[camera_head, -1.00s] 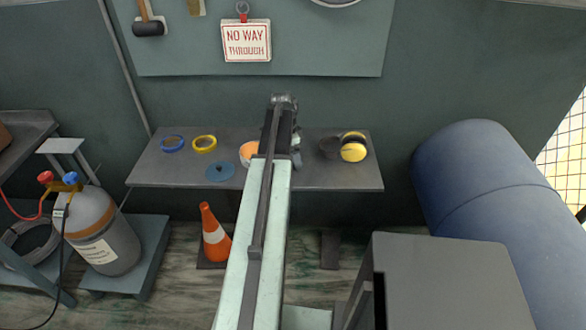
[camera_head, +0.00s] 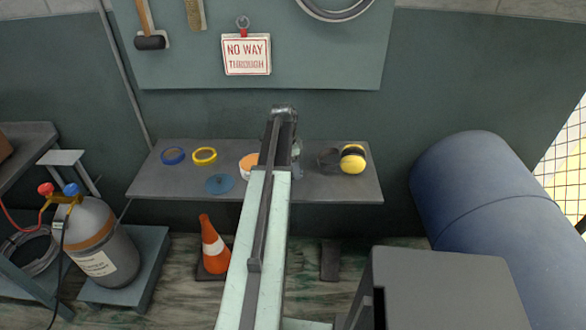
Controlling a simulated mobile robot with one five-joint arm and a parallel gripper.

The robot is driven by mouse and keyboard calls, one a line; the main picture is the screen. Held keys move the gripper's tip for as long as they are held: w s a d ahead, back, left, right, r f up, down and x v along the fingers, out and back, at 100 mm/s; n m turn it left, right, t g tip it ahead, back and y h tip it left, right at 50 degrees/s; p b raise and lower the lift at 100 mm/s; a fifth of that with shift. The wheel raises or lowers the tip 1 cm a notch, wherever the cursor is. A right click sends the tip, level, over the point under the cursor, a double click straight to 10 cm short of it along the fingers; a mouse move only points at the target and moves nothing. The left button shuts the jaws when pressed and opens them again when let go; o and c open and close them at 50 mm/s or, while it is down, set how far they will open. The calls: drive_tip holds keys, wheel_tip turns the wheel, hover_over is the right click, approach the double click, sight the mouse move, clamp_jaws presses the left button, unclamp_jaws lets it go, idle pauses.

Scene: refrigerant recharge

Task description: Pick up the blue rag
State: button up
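A flat, roundish blue piece (camera_head: 219,184) with a small raised middle lies near the front edge of the grey shelf (camera_head: 340,193). It looks like the blue rag, though it is too small to be sure. My arm reaches up over the shelf, to the right of the blue piece and apart from it. The far end of my arm (camera_head: 284,112) stands in front of the wall. My gripper's fingers cannot be made out, so I cannot tell whether they are open or shut.
Blue tape (camera_head: 173,155), yellow tape (camera_head: 205,155), an orange roll (camera_head: 248,164) and yellow earmuffs (camera_head: 352,160) sit on the shelf. An orange cone (camera_head: 213,246) stands below. A gas cylinder (camera_head: 100,244) is at left, a big blue tank (camera_head: 485,205) at right.

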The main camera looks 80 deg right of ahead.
wheel_tip(320, 180, up, 3)
drive_tip(key=shift+r+p, duration=0.1)
drive_tip(key=shift+p, duration=1)
drive_tip(key=s+a, duration=0.3)
drive_tip(key=a, duration=1.2)
drive_tip(key=shift+s+a+r+p, duration=0.2)
drive_tip(key=shift+s+a+p, duration=0.1)
drive_tip(key=shift+s, duration=0.05)
